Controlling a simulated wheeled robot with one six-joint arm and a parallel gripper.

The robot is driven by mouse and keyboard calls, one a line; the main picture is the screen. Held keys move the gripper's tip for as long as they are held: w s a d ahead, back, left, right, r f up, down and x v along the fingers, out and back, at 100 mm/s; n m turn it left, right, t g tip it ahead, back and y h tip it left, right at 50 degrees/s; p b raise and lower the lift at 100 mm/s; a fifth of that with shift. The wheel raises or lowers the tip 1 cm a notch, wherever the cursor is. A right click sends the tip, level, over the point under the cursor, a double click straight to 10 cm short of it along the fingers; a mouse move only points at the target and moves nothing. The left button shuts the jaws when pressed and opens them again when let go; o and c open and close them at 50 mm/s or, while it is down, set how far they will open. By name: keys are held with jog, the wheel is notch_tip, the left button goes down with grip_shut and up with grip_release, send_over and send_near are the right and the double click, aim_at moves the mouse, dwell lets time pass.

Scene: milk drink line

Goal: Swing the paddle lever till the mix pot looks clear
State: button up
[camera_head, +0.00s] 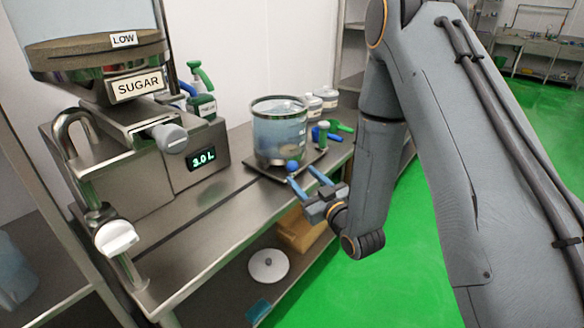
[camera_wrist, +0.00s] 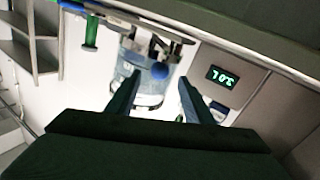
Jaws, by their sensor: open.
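The mix pot (camera_head: 276,130) is a clear round vessel with a dark rim, standing on a dark plate on the steel counter. Its contents look pale blue and hazy, with a tan patch low down. In the wrist view, the pot (camera_wrist: 127,62) appears upside down. A blue ball knob (camera_head: 292,166), seemingly the paddle lever's end, sits at the pot's front near its base. My gripper (camera_head: 304,174) is open just in front of the knob. In the wrist view, the knob (camera_wrist: 160,71) lies between the open fingertips (camera_wrist: 158,79), with no clear contact.
A sugar dispenser (camera_head: 137,85) and a display reading 3.0 L (camera_head: 202,158) stand left of the pot. A green spray bottle (camera_head: 201,85), white jars (camera_head: 327,98) and blue and green handled items (camera_head: 325,131) are nearby. The counter's front strip (camera_head: 215,215) is bare.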

aim_at(295, 170)
jog(key=p+x, duration=0.2)
jog(key=x, duration=0.5)
jog(key=shift+w+a+r, duration=0.1)
jog(key=shift+w, duration=0.05)
grip_shut()
